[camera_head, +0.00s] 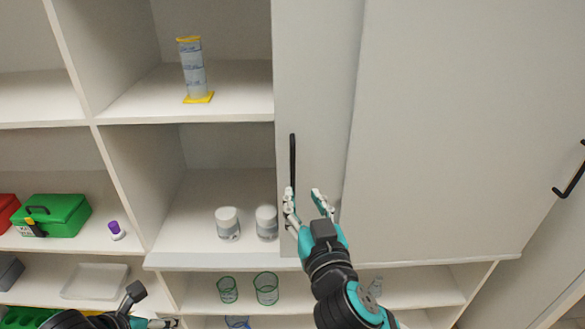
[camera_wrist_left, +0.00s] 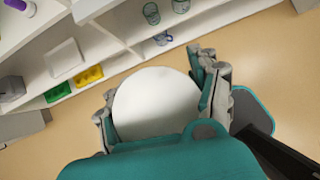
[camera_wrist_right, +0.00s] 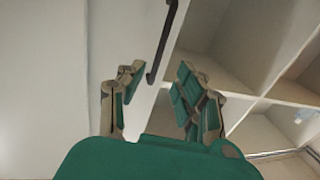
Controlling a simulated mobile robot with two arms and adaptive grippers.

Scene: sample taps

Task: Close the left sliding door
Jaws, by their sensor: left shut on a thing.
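The left sliding door (camera_head: 318,75) is a pale panel with a vertical black bar handle (camera_head: 292,160) near its left edge. It overlaps the wider right door panel (camera_head: 450,120), and the shelves to its left are uncovered. My right gripper (camera_head: 306,198) is open at the handle's lower end. In the right wrist view the handle (camera_wrist_right: 163,40) shows between the spread fingers (camera_wrist_right: 155,82), nearer the left finger; I cannot tell whether they touch. My left gripper (camera_wrist_left: 158,95) is shut on a white round object (camera_wrist_left: 155,105), low at the left in the head view.
The open shelves hold a yellow-capped cylinder (camera_head: 193,70), two white jars (camera_head: 228,222) (camera_head: 266,222), green-rimmed glasses (camera_head: 266,288), a green toolbox (camera_head: 55,214) and a purple-capped bottle (camera_head: 116,230). Another black handle (camera_head: 570,180) is at the far right.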

